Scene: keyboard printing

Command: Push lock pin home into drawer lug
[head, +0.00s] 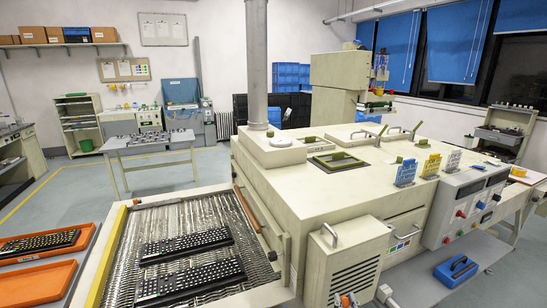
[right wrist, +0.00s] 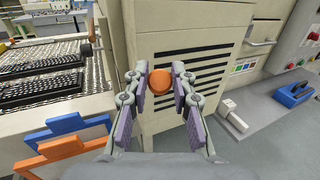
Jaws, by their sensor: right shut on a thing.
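My right gripper (right wrist: 159,84) has its purple-padded fingers on both sides of a round orange knob (right wrist: 159,82), which looks like the head of the lock pin. The pin's shaft is hidden behind the knob. Gripper and knob are in front of the louvred cream panel (right wrist: 190,45); I cannot tell whether the pin touches anything. I cannot make out the drawer lug. My left gripper is out of view.
A conveyor (head: 200,215) with two black keyboards lies to the left. Blue (right wrist: 65,128) and orange (right wrist: 70,150) frames stand near the gripper's left. A pale block (right wrist: 232,115) sits right of the panel.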

